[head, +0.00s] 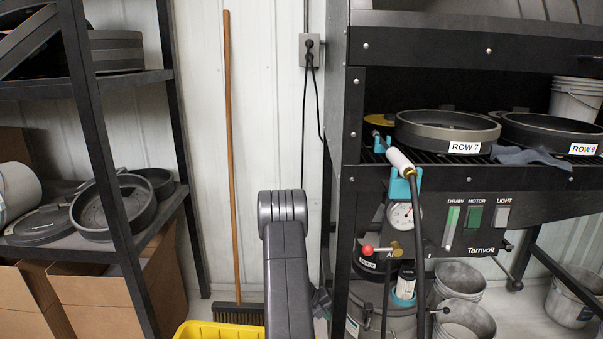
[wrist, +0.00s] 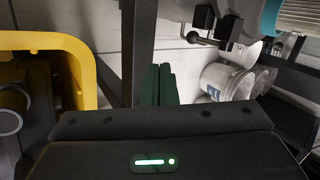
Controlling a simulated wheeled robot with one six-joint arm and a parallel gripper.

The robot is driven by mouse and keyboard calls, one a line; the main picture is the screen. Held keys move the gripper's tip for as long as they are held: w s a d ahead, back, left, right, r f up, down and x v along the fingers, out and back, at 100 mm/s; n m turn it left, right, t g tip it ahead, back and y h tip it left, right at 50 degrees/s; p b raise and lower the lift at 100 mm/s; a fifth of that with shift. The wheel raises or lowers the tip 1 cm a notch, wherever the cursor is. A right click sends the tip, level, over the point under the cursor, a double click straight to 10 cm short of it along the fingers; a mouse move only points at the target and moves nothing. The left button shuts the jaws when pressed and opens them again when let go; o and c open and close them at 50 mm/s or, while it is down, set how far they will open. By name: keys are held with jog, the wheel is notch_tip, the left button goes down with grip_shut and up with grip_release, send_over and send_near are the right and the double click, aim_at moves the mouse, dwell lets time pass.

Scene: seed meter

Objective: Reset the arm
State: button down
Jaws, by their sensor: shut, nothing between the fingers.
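My gripper (wrist: 158,86) shows in the wrist view as two dark green fingers, shut together with nothing between them. It points ahead past a dark upright post (wrist: 138,45). In the head view my grey arm link stands at the bottom centre, and the gripper itself is hidden or out of view there. A yellow bin (wrist: 85,60) is close on the left of the fingers in the wrist view. The bin (head: 222,331) also shows at the bottom of the head view, left of my arm.
A black bench (head: 420,178) on the right holds round pans, including one labelled ROW 7 (head: 447,132), and a wand (head: 400,161). A broom (head: 232,150) leans on the wall. Shelving (head: 100,150) stands left.

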jog(key=d+b+x, duration=0.1)
jog(key=x, duration=0.5)
jog(key=shift+r+b, duration=0.25)
jog(key=shift+b, duration=0.1)
